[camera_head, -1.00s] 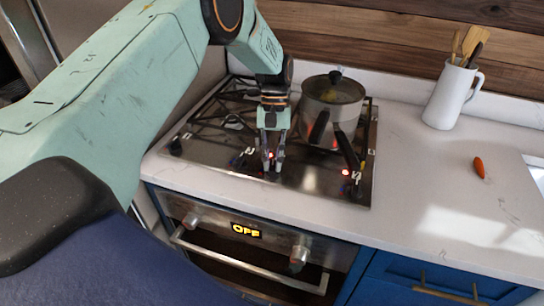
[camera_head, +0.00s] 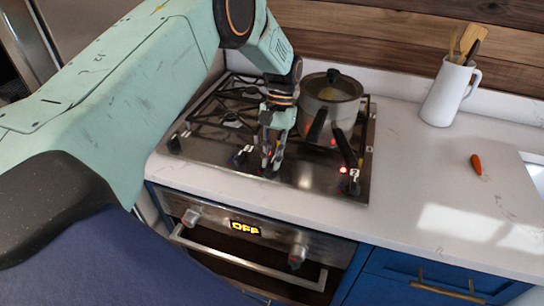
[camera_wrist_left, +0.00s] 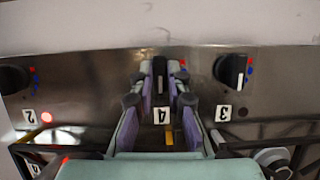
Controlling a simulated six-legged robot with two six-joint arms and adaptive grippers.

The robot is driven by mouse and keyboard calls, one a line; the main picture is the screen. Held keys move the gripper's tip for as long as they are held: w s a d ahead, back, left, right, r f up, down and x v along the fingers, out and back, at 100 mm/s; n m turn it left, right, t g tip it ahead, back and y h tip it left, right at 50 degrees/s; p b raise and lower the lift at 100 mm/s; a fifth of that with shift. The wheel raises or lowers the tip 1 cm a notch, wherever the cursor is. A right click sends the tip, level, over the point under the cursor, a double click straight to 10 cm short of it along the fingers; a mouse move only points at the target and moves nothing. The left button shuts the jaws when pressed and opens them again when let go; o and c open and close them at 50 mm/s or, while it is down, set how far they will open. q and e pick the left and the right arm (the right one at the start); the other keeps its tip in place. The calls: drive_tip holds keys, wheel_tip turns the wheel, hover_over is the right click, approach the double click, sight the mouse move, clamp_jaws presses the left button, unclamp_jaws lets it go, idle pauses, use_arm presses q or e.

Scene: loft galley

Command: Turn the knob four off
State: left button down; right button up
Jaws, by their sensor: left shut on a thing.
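Knob four (camera_wrist_left: 160,68) is a dark knob on the steel front strip of the stove (camera_head: 315,180), above the label "4" (camera_wrist_left: 162,114) in the left wrist view. My left gripper (camera_head: 271,165) has its fingers on either side of it and is shut on it. The left wrist view also shows this gripper (camera_wrist_left: 160,82). In the head view the fingers mostly hide the knob. In the wrist view, the knob's pale line runs lengthwise between the fingers. I cannot tell whether burner four's light is lit. My right gripper is not in view.
Knob three (camera_wrist_left: 231,70) and knob two (camera_wrist_left: 14,78) flank it; a red light (camera_wrist_left: 46,117) glows by label "2". A lidded pot (camera_head: 331,98) stands close beside the gripper, its handles toward the front. A white jug (camera_head: 449,92) and a carrot (camera_head: 476,164) are on the counter.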

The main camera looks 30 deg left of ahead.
use_arm(q)
drive_tip(key=c, duration=1.3)
unclamp_jaws()
drive_tip(key=shift+s, duration=0.1)
drive_tip(key=v, duration=1.2)
drive_tip(key=shift+f, duration=0.1)
